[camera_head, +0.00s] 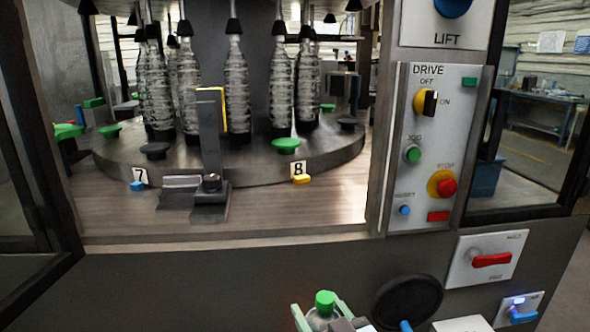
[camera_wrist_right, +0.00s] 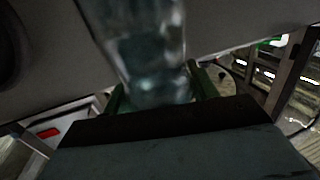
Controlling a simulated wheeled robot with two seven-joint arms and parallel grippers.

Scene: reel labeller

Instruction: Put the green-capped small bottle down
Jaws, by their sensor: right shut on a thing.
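The small bottle with a green cap (camera_head: 325,298) is at the bottom of the head view, low in front of the machine's dark front panel. My right gripper (camera_head: 322,318) is shut on it, with a green finger on each side below the cap. In the right wrist view the clear bottle (camera_wrist_right: 148,55) stands out large and blurred between the green fingers (camera_wrist_right: 160,90). The bottle's base is hidden in the head view. My left gripper is not in view.
A round turntable (camera_head: 215,172) carries several clear bottles behind a metal bracket (camera_head: 210,150). A control panel (camera_head: 432,150) stands at right. A black round handwheel (camera_head: 408,300) is right of my gripper.

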